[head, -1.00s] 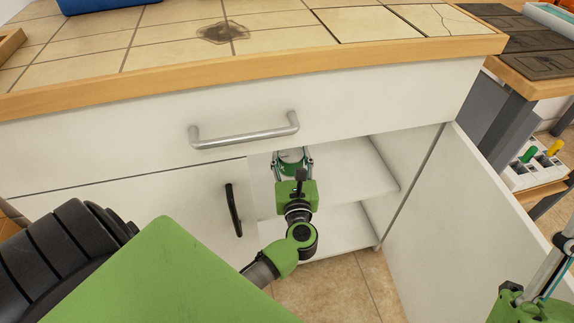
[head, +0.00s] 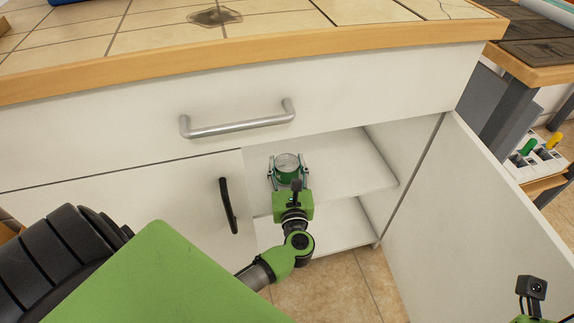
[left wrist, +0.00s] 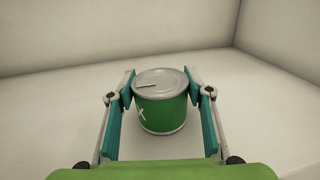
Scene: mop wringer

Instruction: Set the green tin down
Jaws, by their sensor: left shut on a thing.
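The green tin (head: 287,163) with a silver lid is inside the open cupboard, over the upper shelf (head: 345,172). It is upright in the left wrist view (left wrist: 161,112), with its ring pull facing up. My left gripper (head: 288,170) is shut on the tin, one finger on each side. The left wrist view shows the teal finger pads against its sides. I cannot tell whether the tin's base touches the shelf. Only part of my right arm with its wrist camera shows at the lower right; its fingers are out of view.
The open cupboard door (head: 485,215) stands on the right. A closed door with a black handle (head: 228,206) is on the left. A drawer with a metal handle (head: 238,123) is above the opening. The shelf around the tin looks clear.

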